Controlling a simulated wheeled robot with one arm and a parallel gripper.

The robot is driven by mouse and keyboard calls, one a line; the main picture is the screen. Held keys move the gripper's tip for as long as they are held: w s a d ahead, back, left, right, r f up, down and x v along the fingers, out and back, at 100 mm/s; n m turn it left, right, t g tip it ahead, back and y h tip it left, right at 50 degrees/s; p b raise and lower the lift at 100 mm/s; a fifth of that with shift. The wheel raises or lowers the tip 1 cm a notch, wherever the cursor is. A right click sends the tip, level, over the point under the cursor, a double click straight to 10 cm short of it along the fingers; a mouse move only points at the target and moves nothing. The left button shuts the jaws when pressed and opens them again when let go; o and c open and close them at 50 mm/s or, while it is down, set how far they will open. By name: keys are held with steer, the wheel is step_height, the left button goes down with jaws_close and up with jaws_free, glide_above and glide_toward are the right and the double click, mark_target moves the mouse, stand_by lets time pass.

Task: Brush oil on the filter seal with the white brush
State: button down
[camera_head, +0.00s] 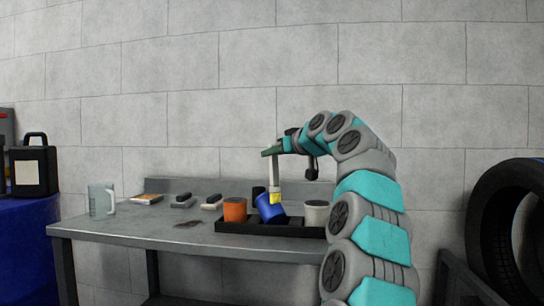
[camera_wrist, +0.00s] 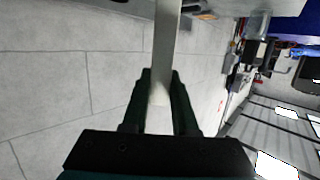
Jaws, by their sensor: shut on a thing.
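My gripper (camera_head: 272,152) is above the black tray (camera_head: 232,228) on the bench and is shut on a long pale handle (camera_head: 275,171), seemingly the white brush. The handle also stands between the dark fingers in the wrist view (camera_wrist: 163,60). In the head view it points down, its lower end meeting or overlapping a blue filter (camera_head: 266,208). This filter leans, with a yellow patch (camera_head: 275,198) at its upper right. I cannot tell whether they touch, and its seal is not clear. An orange filter (camera_head: 235,210) and a pale filter (camera_head: 315,213) stand on either side.
A dark flat piece (camera_head: 187,224) lies near the front. A black can (camera_head: 34,168) stands left, a tyre (camera_head: 495,235) right.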

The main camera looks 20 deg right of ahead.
steer(key=shift+w+d+f, duration=0.15)
steer(key=shift+w+d, duration=0.2)
steer(key=shift+w, duration=0.1)
steer(key=shift+s+a, duration=0.4)
steer(key=shift+s, duration=0.1)
steer(key=shift+r, duration=0.25)
step_height(320, 180, up, 6)
steer(key=p, duration=0.5)
steer(key=shift+f, duration=0.1)
